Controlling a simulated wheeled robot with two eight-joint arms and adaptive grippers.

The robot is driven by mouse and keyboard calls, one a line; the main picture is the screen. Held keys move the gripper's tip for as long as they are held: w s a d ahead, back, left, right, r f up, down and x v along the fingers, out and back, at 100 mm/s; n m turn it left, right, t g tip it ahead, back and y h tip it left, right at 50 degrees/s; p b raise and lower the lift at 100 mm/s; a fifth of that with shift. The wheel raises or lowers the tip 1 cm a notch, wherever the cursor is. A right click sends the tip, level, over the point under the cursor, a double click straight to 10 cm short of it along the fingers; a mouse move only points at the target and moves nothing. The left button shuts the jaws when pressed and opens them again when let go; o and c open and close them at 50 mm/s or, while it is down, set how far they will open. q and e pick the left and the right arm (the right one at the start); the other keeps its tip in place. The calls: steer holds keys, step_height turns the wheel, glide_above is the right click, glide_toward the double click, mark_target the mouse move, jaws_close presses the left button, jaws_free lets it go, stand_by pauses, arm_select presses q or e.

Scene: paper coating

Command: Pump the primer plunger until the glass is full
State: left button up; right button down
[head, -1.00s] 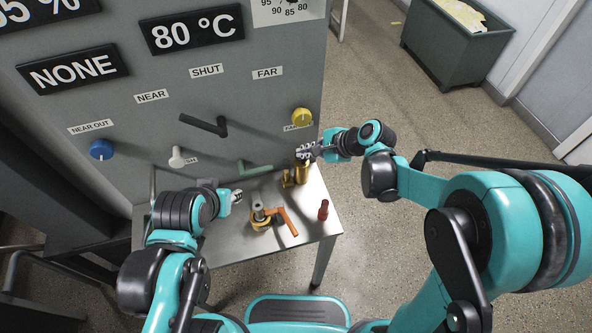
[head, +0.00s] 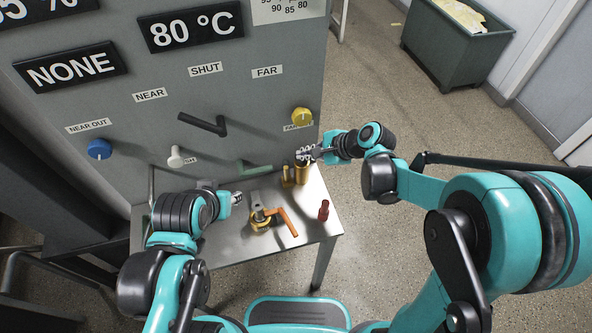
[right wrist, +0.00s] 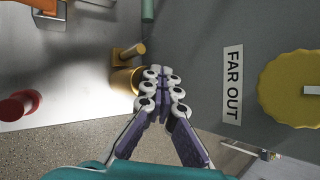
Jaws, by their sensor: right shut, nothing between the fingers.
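A brass cylinder (head: 301,174), which looks like the primer pump, stands at the back right of the small metal table. It also shows in the right wrist view (right wrist: 122,80). A smaller brass fitting (head: 288,177) stands beside it. My right gripper (head: 303,155) is shut and empty, its fingertips right over the cylinder's top. In the right wrist view the closed fingertips (right wrist: 163,78) cover part of the cylinder. The plunger is hidden, and I cannot make out a glass or its level. My left gripper (head: 237,197) hovers over the table; its finger gap is too small to judge.
The metal table (head: 225,240) also holds a brass valve with an orange handle (head: 285,221) and a red piece (head: 323,210). The grey panel behind has a yellow knob (head: 302,116), a blue knob (head: 99,149) and a black lever (head: 205,124).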

steer(key=shift+r, duration=0.15)
steer(key=shift+r+p, duration=1.15)
steer(key=shift+r, duration=0.2)
step_height(320, 180, up, 6)
steer(key=p, duration=0.4)
steer(key=shift+p, duration=0.3)
